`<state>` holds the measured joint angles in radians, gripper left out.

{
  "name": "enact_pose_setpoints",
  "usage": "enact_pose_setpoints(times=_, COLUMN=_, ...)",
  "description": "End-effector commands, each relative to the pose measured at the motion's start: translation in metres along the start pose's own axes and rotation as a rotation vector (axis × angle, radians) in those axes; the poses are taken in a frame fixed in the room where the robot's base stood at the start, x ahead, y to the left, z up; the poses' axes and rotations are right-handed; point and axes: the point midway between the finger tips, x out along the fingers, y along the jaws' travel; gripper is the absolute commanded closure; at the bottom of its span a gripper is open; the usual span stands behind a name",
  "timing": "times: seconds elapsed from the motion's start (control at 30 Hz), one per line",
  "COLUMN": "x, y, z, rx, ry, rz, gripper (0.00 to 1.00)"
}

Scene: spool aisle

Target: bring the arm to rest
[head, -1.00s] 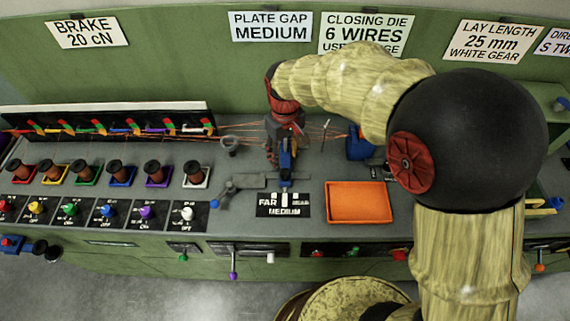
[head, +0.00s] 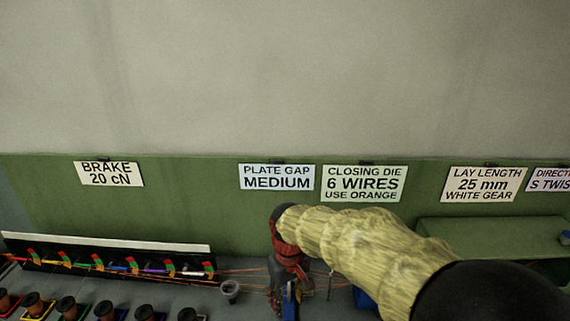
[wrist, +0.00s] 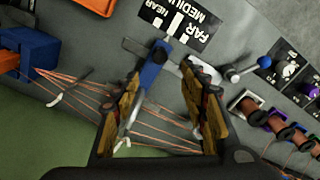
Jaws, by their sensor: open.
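My gripper (wrist: 165,110) is open in the wrist view, its two fingers apart above the grey bench with nothing held between them. Copper wires (wrist: 155,135) run across the bench below and behind the fingers. A blue lever or slide (wrist: 151,66) lies just beyond the fingertips, close to the left finger; I cannot tell whether they touch.
Spools (wrist: 281,126) stand in a row, also at the lower left of the head view (head: 70,307). A black FAR/NEAR label (wrist: 180,24), an orange tray (wrist: 95,5) and a blue block (wrist: 35,50) lie around. A green panel with signs (head: 276,177) stands behind.

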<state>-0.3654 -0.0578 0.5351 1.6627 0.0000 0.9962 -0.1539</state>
Motion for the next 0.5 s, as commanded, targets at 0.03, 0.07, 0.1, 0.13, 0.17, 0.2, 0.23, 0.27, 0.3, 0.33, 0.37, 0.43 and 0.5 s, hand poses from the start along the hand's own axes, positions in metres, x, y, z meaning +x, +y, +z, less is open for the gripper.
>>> enact_pose_setpoints(times=0.03, x=0.01, y=-0.002, z=0.013, rx=0.013, ry=-0.024, rz=-0.004, gripper=0.57)
enact_pose_setpoints(times=0.07, x=0.012, y=-0.003, z=0.019, rx=0.021, ry=-0.03, rz=-0.004, gripper=0.57)
enact_pose_setpoints(times=0.1, x=0.011, y=-0.004, z=0.028, rx=0.033, ry=-0.031, rz=-0.004, gripper=0.57)
enact_pose_setpoints(times=0.13, x=0.009, y=-0.005, z=0.036, rx=0.044, ry=-0.028, rz=-0.004, gripper=0.57)
enact_pose_setpoints(times=0.17, x=0.004, y=-0.004, z=0.044, rx=0.057, ry=-0.021, rz=-0.003, gripper=0.57)
enact_pose_setpoints(times=0.2, x=-0.003, y=-0.002, z=0.056, rx=0.079, ry=-0.01, rz=-0.001, gripper=0.57)
enact_pose_setpoints(times=0.23, x=-0.009, y=0.0, z=0.066, rx=0.097, ry=0.001, rz=0.0, gripper=0.57)
enact_pose_setpoints(times=0.27, x=-0.015, y=0.003, z=0.076, rx=0.115, ry=0.013, rz=0.002, gripper=0.57)
enact_pose_setpoints(times=0.3, x=-0.024, y=0.006, z=0.089, rx=0.139, ry=0.032, rz=0.005, gripper=0.57)
enact_pose_setpoints(times=0.33, x=-0.03, y=0.009, z=0.098, rx=0.158, ry=0.047, rz=0.007, gripper=0.57)
enact_pose_setpoints(times=0.37, x=-0.036, y=0.011, z=0.108, rx=0.177, ry=0.064, rz=0.009, gripper=0.57)
enact_pose_setpoints(times=0.43, x=-0.051, y=0.018, z=0.132, rx=0.222, ry=0.104, rz=0.016, gripper=0.57)
enact_pose_setpoints(times=0.5, x=-0.064, y=0.023, z=0.156, rx=0.269, ry=0.15, rz=0.024, gripper=0.57)
